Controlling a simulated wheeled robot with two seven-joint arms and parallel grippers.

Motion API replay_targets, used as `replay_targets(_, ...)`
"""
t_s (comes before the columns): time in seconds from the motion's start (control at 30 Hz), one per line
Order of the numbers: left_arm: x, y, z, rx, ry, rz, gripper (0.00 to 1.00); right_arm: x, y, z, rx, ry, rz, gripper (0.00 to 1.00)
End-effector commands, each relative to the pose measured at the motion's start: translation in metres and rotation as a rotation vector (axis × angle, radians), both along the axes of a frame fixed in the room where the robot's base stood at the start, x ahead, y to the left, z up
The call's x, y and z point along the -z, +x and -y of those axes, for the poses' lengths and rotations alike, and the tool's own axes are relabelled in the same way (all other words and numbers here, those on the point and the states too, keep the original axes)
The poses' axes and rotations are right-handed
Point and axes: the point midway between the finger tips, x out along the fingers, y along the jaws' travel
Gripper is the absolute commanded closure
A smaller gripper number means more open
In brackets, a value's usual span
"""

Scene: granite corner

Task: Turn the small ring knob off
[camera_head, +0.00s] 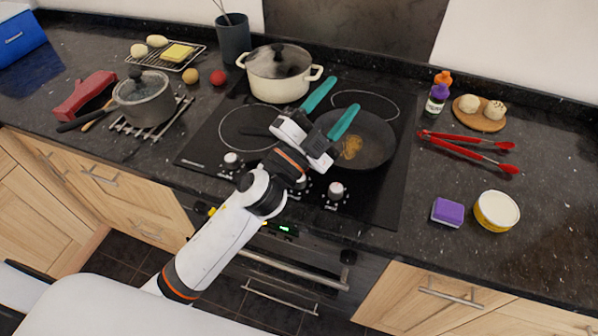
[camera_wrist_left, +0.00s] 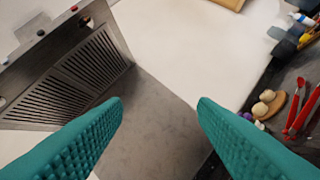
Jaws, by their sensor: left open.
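The black cooktop (camera_head: 205,150) has a row of pale knobs along its front edge. One knob (camera_head: 231,160) shows left of my forearm and another (camera_head: 336,190) shows right of it. Between them my arm hides part of the row. I cannot tell which knob serves the small ring. My left gripper (camera_head: 345,94) is open and empty above the cooktop, over the frying pan, with its teal fingers pointing toward the back. In the left wrist view the two spread fingers (camera_wrist_left: 160,108) face the back wall, with nothing between them. My right gripper is out of view.
A frying pan (camera_head: 376,147) and a cream pot (camera_head: 277,88) stand on the cooktop. A grey pot (camera_head: 146,104) sits on a rack at left. Red tongs (camera_head: 465,143), a purple sponge (camera_head: 447,212) and a yellow tub (camera_head: 496,211) lie right. An oven handle (camera_head: 280,267) is below.

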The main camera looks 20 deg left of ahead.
Motion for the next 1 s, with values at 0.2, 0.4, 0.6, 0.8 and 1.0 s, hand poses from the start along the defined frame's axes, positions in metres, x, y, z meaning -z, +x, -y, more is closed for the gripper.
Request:
replay_targets(0.2, -0.027, -0.034, 0.093, 0.390, 0.449, 0.449, 0.47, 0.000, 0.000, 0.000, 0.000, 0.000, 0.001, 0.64)
replay_targets(0.4, 0.029, -0.055, 0.126, 0.752, 0.975, 0.661, 0.47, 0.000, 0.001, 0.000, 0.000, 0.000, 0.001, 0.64)
replay_targets(0.6, 0.098, -0.033, 0.078, 1.071, 1.577, 0.610, 0.47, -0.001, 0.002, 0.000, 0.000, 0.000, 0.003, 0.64)
replay_targets(0.8, 0.116, 0.001, -0.015, 1.265, 2.063, 0.310, 0.47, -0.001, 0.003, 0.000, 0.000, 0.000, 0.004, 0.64)
replay_targets(1.0, 0.107, 0.013, -0.067, 1.328, 2.259, 0.084, 0.47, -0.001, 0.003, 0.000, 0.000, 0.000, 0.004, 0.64)
